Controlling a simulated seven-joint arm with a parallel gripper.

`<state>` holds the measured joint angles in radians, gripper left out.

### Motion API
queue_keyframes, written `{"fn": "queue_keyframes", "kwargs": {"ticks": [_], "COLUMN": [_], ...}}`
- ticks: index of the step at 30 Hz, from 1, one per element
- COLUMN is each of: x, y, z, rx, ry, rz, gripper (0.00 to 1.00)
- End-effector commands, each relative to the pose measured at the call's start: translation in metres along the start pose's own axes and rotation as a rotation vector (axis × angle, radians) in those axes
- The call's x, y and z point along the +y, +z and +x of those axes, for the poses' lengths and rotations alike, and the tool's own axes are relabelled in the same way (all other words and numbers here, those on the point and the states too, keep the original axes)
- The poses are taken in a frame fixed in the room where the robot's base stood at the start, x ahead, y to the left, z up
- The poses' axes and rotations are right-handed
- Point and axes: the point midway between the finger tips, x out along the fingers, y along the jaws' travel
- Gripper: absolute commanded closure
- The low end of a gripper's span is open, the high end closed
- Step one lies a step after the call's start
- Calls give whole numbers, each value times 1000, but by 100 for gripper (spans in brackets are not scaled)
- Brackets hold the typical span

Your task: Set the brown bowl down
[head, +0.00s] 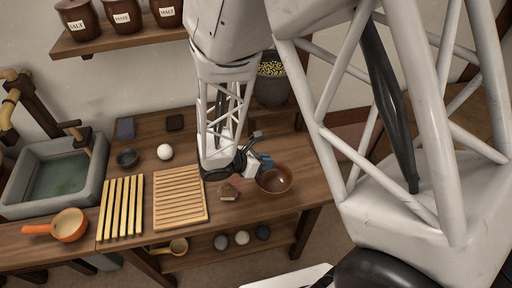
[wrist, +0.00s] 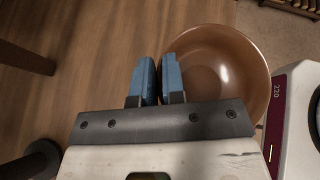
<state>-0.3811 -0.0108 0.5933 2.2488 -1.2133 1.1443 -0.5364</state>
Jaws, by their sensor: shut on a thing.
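The brown bowl (head: 274,179) shows in the head view just right of my gripper (head: 258,162), in front of the right part of the wooden bench. In the wrist view the bowl (wrist: 220,75) is round, glossy, open side up and looks empty. My gripper's two blue fingers (wrist: 158,80) are shut on the bowl's left rim, one finger inside and one outside. The bowl's near side is partly hidden by the gripper body. A brown surface lies beneath it; I cannot tell how high the bowl hangs above it.
A dark pot of grain (head: 271,88) stands behind. A white device with a maroon panel (wrist: 285,105) is beside the bowl.

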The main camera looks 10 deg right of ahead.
Motion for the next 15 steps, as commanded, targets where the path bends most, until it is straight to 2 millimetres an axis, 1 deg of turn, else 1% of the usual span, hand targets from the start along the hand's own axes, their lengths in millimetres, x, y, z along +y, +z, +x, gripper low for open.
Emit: {"fn": "queue_keyframes", "kwargs": {"ticks": [1,6,15], "x": [9,37,84], "y": [2,7,15], "z": [2,6,15], "rx": [0,0,0], "ry": [-2,0,-1], "rz": [0,1,0], "gripper": [100,100,100]}}
